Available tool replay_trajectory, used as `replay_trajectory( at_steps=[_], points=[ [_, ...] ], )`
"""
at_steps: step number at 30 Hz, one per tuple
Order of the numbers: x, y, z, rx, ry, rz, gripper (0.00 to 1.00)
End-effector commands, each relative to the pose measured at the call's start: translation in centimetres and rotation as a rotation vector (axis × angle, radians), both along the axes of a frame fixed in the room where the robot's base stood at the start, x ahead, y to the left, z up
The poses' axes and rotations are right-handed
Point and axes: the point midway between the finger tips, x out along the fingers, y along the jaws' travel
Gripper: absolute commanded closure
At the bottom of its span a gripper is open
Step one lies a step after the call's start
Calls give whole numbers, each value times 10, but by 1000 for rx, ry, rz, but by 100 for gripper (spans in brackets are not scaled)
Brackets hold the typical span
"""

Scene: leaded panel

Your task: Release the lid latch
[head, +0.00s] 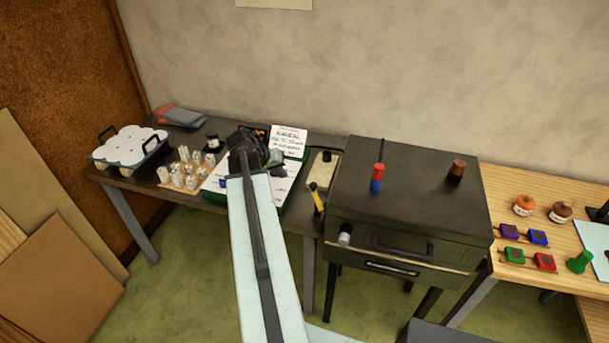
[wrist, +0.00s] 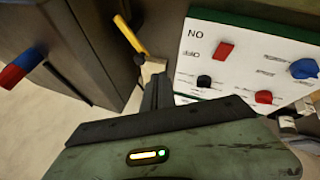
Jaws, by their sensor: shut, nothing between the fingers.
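A dark box with a flat lid (head: 410,180) stands right of my gripper, its lid down. A black handle (head: 402,248) is on its front, and a grey knob (head: 344,237) is at its front left. I cannot tell which part is the latch. My gripper (head: 273,158) is shut and empty over the table, left of the box.
A white panel with a green edge (wrist: 215,55) and red, black and blue knobs lies beside my gripper. A red and blue piece (head: 377,177) and a brown knob (head: 456,171) stand on the lid.

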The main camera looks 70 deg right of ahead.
Motion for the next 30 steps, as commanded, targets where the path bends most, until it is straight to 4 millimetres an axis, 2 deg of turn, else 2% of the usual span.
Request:
replay_trajectory(
  at_steps=[5,20,21,24,30],
  points=[
    [-2,-4,-9,0,0,-2,100],
    [-24,-55,-97,1,0,-3,100],
    [-33,-57,-89,2,0,-4,100],
    [-46,-63,-90,1,-1,-3,100],
    [-58,-69,-91,2,0,-2,100]
  ],
)
